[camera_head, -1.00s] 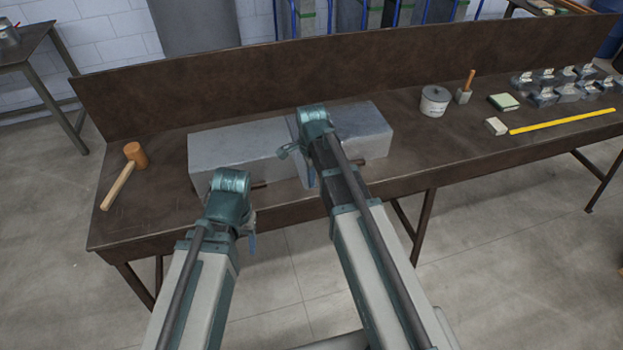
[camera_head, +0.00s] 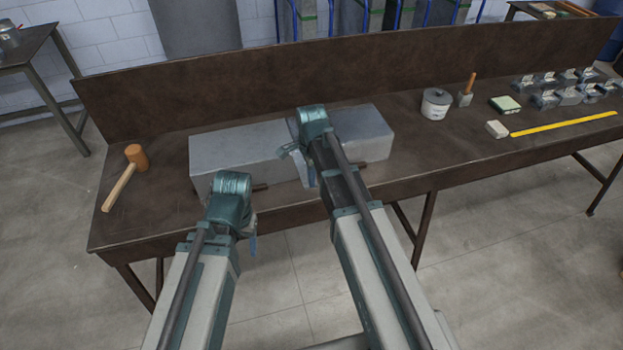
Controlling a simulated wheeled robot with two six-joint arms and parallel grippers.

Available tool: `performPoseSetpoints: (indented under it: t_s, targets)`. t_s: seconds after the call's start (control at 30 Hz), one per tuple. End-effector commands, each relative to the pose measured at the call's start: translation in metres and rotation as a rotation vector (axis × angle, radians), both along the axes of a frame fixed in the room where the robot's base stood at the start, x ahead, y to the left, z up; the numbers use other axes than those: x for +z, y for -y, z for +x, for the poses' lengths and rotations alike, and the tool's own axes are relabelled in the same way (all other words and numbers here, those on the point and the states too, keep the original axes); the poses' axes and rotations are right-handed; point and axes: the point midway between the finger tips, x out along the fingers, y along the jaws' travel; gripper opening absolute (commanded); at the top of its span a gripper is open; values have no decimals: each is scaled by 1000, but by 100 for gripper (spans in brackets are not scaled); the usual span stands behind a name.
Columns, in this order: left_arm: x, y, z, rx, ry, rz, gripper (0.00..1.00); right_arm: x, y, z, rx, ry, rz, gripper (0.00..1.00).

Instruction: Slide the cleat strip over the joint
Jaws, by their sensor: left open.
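Two grey sheet-metal duct sections lie end to end on the brown bench, the left section (camera_head: 240,150) and the right section (camera_head: 362,132). Their joint is near the middle, largely covered by my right arm. I cannot make out the cleat strip clearly. My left gripper (camera_head: 250,222) is at the front of the left section, near the bench's front edge; it is open, its fingers mostly hidden by the wrist. My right gripper (camera_head: 308,165) is over the joint area; its fingers are hidden behind the arm, so its grip cannot be seen.
A wooden mallet (camera_head: 127,175) lies at the bench's left end. To the right are a grey pot (camera_head: 435,104), a wooden-handled brush (camera_head: 467,90), a pale block (camera_head: 497,129), a green-topped pad (camera_head: 505,104), a yellow rule (camera_head: 565,124) and several metal pieces (camera_head: 562,92). A raised back panel (camera_head: 330,68) runs behind.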

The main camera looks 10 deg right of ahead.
Motion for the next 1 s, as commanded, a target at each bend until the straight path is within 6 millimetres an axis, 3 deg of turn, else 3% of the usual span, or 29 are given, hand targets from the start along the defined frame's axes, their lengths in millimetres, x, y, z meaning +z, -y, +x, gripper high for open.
performPoseSetpoints:
  t_s: [0.7, 1.0]
  targets:
    - [0, 0, 0, 0, 0, 0, 62, 0, -1, 35, 0, 0, 0, 0]
    - [0, 0, 0, 0, 0, 0, 62, 0, -1, 38, 0, 0, 0, 0]
